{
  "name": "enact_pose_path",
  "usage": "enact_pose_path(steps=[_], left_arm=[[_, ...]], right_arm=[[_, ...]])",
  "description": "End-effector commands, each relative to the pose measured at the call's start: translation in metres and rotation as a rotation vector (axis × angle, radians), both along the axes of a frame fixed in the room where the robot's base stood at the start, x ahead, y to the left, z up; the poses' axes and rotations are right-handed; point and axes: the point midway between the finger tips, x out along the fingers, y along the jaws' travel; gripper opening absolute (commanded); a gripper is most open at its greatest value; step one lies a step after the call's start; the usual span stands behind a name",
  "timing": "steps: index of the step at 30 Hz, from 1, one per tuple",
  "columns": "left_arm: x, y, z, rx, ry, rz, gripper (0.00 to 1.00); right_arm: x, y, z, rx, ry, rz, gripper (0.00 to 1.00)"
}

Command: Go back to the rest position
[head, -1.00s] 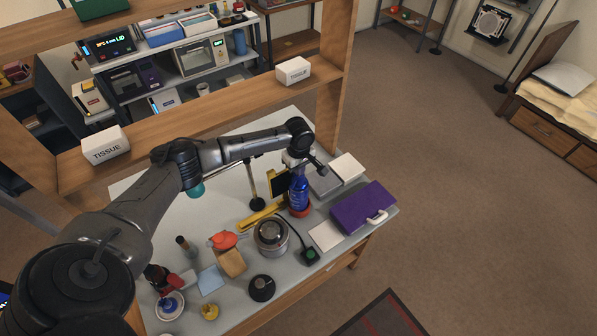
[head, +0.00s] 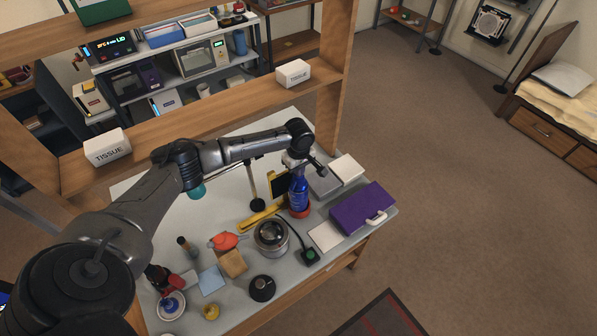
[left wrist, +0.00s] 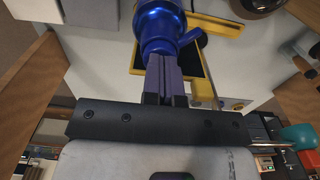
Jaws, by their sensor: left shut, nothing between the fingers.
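My left arm reaches in from the left over the grey worktable (head: 142,208). My left gripper (head: 297,166) hangs near the top of a blue bottle (head: 299,192), partly hidden by the arm's end. In the left wrist view its fingers (left wrist: 163,62) are shut together with nothing between them. The blue bottle (left wrist: 158,25) shows just beyond the fingertips; I cannot tell whether they touch it. The bottle stands upright on a red base. My right gripper is in neither view.
A wooden shelf with two tissue boxes (head: 106,146) (head: 293,73) stands behind the table. Near the gripper are a yellow-framed dark panel (head: 279,185), a stand (head: 256,190) and a purple case (head: 362,208). A lens-like cylinder (head: 271,237) stands in front. The floor at right is clear.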

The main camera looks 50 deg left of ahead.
Motion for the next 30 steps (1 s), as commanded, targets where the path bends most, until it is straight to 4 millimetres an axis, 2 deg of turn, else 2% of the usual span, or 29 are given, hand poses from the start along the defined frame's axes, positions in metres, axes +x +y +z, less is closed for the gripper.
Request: enact_pose_path(steps=[3,15,25,30], left_arm=[[0.000,0.000,0.009,0.000,0.001,0.000,0.00],[0.000,0.000,0.025,-0.001,0.000,0.000,0.00],[0.001,0.000,0.024,-0.001,-0.002,-0.003,0.00],[0.017,-0.004,0.015,-0.017,-0.072,-0.123,0.00]], right_arm=[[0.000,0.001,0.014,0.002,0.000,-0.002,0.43],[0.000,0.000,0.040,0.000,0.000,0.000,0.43],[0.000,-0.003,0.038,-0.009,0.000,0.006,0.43],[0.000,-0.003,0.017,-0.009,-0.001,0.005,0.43]])
